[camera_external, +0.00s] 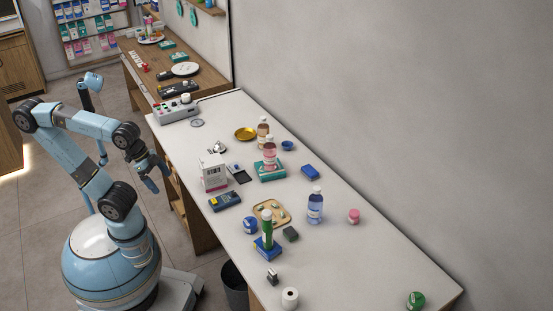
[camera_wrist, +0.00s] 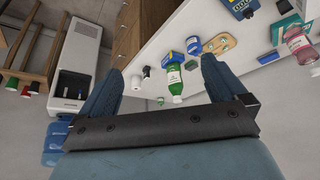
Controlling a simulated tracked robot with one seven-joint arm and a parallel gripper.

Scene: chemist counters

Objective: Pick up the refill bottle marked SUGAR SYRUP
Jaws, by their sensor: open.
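Several capped bottles with labels too small to read stand on the white counter (camera_external: 375,265), so I cannot tell which is marked SUGAR SYRUP. A clear blue bottle (camera_external: 315,207) stands at the middle right. A pink bottle (camera_external: 269,156) is on a teal box, with a brown bottle (camera_external: 263,130) behind it. A green bottle (camera_external: 267,232) is on a blue box. In the wrist view, the green bottle (camera_wrist: 174,80) shows beyond the fingers and the pink bottle (camera_wrist: 297,42) at the right edge. My gripper (camera_external: 156,181) is open, empty and left of the counter; its spread fingers show in the wrist view (camera_wrist: 163,66).
A tan tray (camera_external: 283,213), a blue card device (camera_external: 225,201), a white box (camera_external: 213,172) and a brass dish (camera_external: 245,134) crowd the counter. A paper roll (camera_external: 290,297) is at the front. The wall borders the far side. The counter's right part is mostly clear.

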